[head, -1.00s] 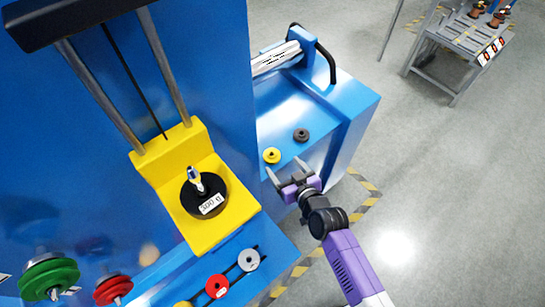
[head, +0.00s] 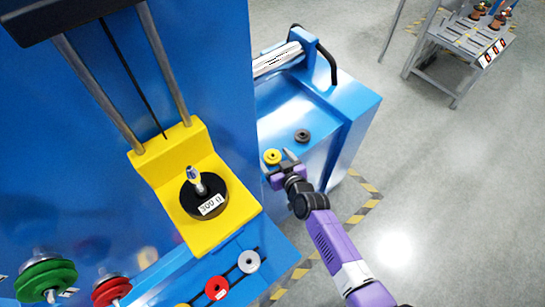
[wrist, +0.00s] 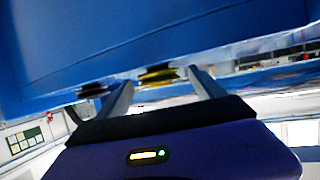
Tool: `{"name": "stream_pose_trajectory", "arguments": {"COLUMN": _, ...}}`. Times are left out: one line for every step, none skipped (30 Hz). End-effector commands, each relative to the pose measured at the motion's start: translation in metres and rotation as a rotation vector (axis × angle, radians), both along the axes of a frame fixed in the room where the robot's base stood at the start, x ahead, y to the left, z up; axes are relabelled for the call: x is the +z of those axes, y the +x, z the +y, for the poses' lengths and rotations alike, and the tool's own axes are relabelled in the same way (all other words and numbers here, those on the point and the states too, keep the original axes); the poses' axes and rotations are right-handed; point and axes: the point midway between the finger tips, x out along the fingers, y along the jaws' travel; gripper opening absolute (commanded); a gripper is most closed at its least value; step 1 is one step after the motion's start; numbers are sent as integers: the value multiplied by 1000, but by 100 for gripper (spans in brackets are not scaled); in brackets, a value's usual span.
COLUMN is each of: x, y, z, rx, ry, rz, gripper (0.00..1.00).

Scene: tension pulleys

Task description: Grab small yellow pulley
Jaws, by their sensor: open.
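The small yellow pulley (head: 272,157) lies on the blue surface of the machine, next to the upright blue panel. My gripper (head: 278,164) is open at the near edge of that surface, close to the yellow pulley.
A dark grey pulley (head: 302,135) lies behind the yellow one; a dark pulley also shows in the wrist view (wrist: 93,90). A yellow bracket (head: 190,190) holds a black weight at left. Red (head: 217,287) and grey (head: 249,261) pulleys sit in front.

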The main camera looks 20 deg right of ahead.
Motion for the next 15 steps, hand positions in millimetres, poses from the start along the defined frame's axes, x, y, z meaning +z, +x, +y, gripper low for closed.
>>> {"name": "stream_pose_trajectory", "arguments": {"x": 0, "y": 0, "z": 0, "rx": 0, "ry": 0, "rz": 0, "gripper": 78}}
{"name": "stream_pose_trajectory", "arguments": {"x": 0, "y": 0, "z": 0, "rx": 0, "ry": 0, "rz": 0, "gripper": 78}}
{"name": "stream_pose_trajectory", "arguments": {"x": 0, "y": 0, "z": 0, "rx": 0, "ry": 0, "rz": 0, "gripper": 72}}
{"name": "stream_pose_trajectory", "arguments": {"x": 0, "y": 0, "z": 0, "rx": 0, "ry": 0, "rz": 0, "gripper": 66}}
{"name": "stream_pose_trajectory", "arguments": {"x": 0, "y": 0, "z": 0, "rx": 0, "ry": 0, "rz": 0, "gripper": 60}}
{"name": "stream_pose_trajectory", "arguments": {"x": 0, "y": 0, "z": 0, "rx": 0, "ry": 0, "rz": 0, "gripper": 53}}
{"name": "stream_pose_trajectory", "arguments": {"x": 0, "y": 0, "z": 0, "rx": 0, "ry": 0, "rz": 0, "gripper": 47}}
{"name": "stream_pose_trajectory", "arguments": {"x": 0, "y": 0, "z": 0, "rx": 0, "ry": 0, "rz": 0, "gripper": 41}}
{"name": "stream_pose_trajectory", "arguments": {"x": 0, "y": 0, "z": 0, "rx": 0, "ry": 0, "rz": 0, "gripper": 33}}
{"name": "stream_pose_trajectory", "arguments": {"x": 0, "y": 0, "z": 0, "rx": 0, "ry": 0, "rz": 0, "gripper": 27}}
{"name": "stream_pose_trajectory", "arguments": {"x": 0, "y": 0, "z": 0, "rx": 0, "ry": 0, "rz": 0, "gripper": 21}}
{"name": "stream_pose_trajectory", "arguments": {"x": 0, "y": 0, "z": 0, "rx": 0, "ry": 0, "rz": 0, "gripper": 13}}
{"name": "stream_pose_trajectory", "arguments": {"x": 0, "y": 0, "z": 0, "rx": 0, "ry": 0, "rz": 0, "gripper": 9}}
{"name": "stream_pose_trajectory", "arguments": {"x": 1, "y": 0, "z": 0, "rx": 0, "ry": 0, "rz": -1, "gripper": 9}}
{"name": "stream_pose_trajectory", "arguments": {"x": 1, "y": 0, "z": 0, "rx": 0, "ry": 0, "rz": -1, "gripper": 9}}
